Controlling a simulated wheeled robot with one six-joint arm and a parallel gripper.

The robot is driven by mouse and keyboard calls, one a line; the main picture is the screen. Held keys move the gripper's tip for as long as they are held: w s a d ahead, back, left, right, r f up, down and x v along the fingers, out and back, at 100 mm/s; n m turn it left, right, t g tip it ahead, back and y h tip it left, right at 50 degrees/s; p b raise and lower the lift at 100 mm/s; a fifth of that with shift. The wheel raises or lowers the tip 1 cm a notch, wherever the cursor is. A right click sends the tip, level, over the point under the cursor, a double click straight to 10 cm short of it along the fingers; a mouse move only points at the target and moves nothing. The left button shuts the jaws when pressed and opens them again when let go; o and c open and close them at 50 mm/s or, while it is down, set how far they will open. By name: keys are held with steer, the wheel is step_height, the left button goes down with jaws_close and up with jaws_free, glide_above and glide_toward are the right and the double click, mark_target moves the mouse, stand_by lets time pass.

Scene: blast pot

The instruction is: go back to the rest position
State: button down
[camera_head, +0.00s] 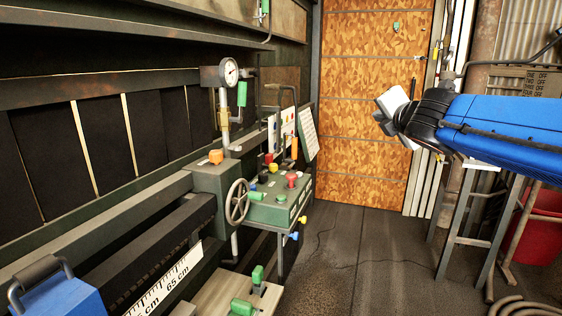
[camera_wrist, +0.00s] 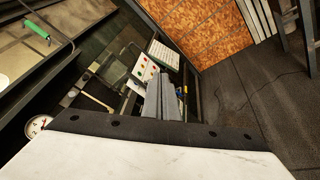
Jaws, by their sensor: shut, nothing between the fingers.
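My gripper (camera_head: 390,108) is held up in the right half of the head view, in front of the wooden door and at the end of my blue arm. It points left and stands apart from everything around it. In the wrist view its grey fingers (camera_wrist: 164,97) are together, with nothing between them. The green control console (camera_head: 272,196) stands at the middle, left of and below my gripper. It carries a handwheel (camera_head: 237,202), a red knob (camera_head: 291,179) and a pressure gauge (camera_head: 229,71) on a pipe. The gauge also shows in the wrist view (camera_wrist: 38,125).
A wood-panel door (camera_head: 362,100) closes the back. A metal stand (camera_head: 461,215) and a red bin (camera_head: 545,228) are at the right, below my arm. A blue handled block (camera_head: 62,296) sits at the lower left. The dark floor (camera_head: 350,260) between console and stand is clear.

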steer(key=s+d+f+m+g+h, duration=0.2)
steer(key=s+d+f+m+g, duration=0.15)
steer(key=s+f+m, duration=0.55)
steer(key=s+d+f+m+g+h, duration=0.1)
steer(key=s+d+f+m+g, duration=0.2)
steer(key=s+d+f+m, duration=0.5)
steer(key=s+a+f+m+g+y, duration=0.1)
steer(key=s+a+f+m+g, duration=0.1)
steer(key=s+a+f+m, duration=0.2)
steer(key=s+a+f+m+g+y, duration=0.2)
steer(key=s+a+f+m+g, duration=0.1)
steer(key=s+f, duration=0.8)
step_height(320, 180, down, 2)
steer(key=shift+a+f+m, duration=0.2)
steer(key=shift+a+m, duration=0.25)
steer(key=shift+m, duration=0.25)
